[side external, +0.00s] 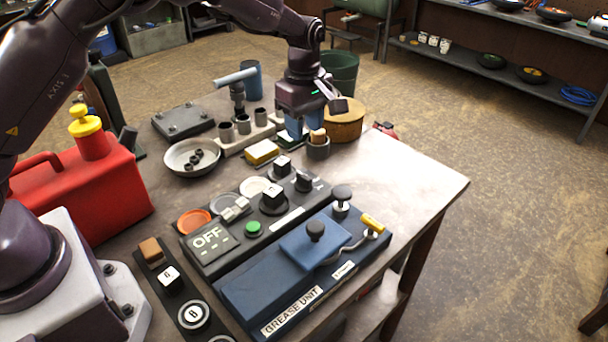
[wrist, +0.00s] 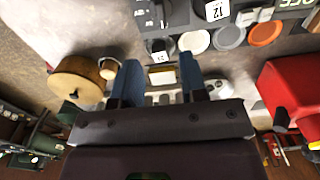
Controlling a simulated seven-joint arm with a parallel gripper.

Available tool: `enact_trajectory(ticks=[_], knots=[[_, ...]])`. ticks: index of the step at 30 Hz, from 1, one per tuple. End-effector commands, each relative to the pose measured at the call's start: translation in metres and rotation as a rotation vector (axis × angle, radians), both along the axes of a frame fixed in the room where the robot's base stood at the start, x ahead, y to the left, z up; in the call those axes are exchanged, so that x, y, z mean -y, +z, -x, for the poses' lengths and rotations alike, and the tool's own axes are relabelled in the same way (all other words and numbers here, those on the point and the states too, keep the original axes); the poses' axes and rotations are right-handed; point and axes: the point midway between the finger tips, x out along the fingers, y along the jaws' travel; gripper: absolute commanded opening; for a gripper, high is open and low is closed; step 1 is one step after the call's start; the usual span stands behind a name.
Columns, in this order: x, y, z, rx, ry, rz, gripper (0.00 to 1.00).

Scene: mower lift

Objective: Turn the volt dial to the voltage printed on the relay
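A black control panel (side external: 213,262) on the table carries a plate reading OFF and a green button (side external: 253,229). A black relay-like block (side external: 272,197) on it has a white label, which reads 12 in the wrist view (wrist: 217,10). A black knob (side external: 303,181) stands further along the panel, with small lettering beside it; it also shows in the wrist view (wrist: 151,18). I take this knob for the volt dial; its setting is too small to read. My gripper (side external: 291,136) is beyond the panel. Its blue fingers (wrist: 160,88) are apart with nothing held between them.
Another labelled black block (side external: 282,165) stands behind the panel near coloured discs. A yellow block (side external: 262,152), a small cup (side external: 318,147) and a round wooden box (side external: 343,121) are near my gripper. The blue grease unit (side external: 262,290) lies in front. The right table end is clear.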

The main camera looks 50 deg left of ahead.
Motion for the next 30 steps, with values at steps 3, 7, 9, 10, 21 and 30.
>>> enact_trajectory(ticks=[3,7,9,10,21,30], knots=[[0.0,-0.012,0.001,-0.005,0.006,-0.001,0.39],[0.0,-0.036,0.001,-0.006,0.006,0.0,0.39],[-0.001,-0.051,0.001,-0.007,0.005,-0.001,0.39],[-0.001,-0.058,0.002,-0.006,0.005,-0.001,0.39],[0.0,-0.119,0.001,-0.003,0.003,-0.001,0.39],[0.0,-0.128,0.001,-0.001,0.003,0.0,0.39]])
